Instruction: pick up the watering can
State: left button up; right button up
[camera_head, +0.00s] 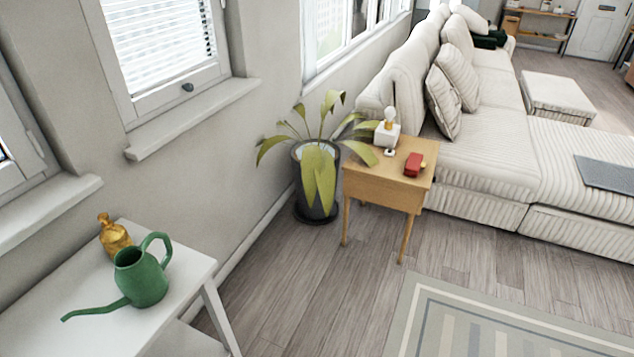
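The green watering can (142,279) stands upright on a white table (188,262) at the lower left. Its handle loops up at the top right and its long spout reaches out to the left. Neither of my grippers shows in the head view.
An amber bottle (115,237) stands just behind the can. A potted plant (318,178) stands on the floor by the wall. A wooden side table (385,187) holds a lamp and a red object, beside a cream sofa (490,142). The wooden floor between the white table and the rug (412,312) is clear.

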aim_at(139, 275)
jog(key=i+l+u, duration=0.15)
jog(key=u, duration=0.3)
jog(key=i+l+u, duration=0.15)
jog(key=u, duration=0.3)
jog(key=l+u, duration=0.3)
jog(key=u, duration=0.15)
jog(key=i+l, duration=0.05)
